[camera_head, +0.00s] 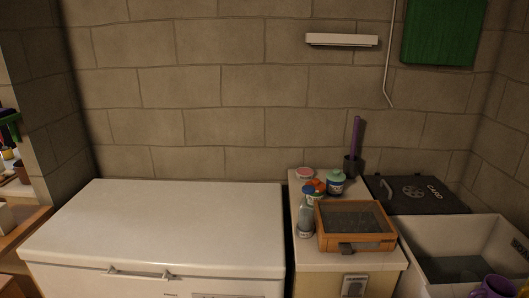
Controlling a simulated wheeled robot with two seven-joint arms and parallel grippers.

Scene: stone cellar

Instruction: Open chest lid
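A white chest freezer (160,225) stands against the wall at the left and centre, and its broad flat lid is down. A pale handle (138,273) runs along its front near the lid's edge. A smaller wooden box (355,243) with a dark see-through top and a grey latch at the front sits on the counter to the right; its lid is also down. Neither of my grippers is in view.
The freezer lid is bare. The narrow counter (375,262) holds bottles and jars (336,182) beside the box. A dark case (415,195) and a white sink (415,262) are at the right. A shelf (341,40) is on the wall.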

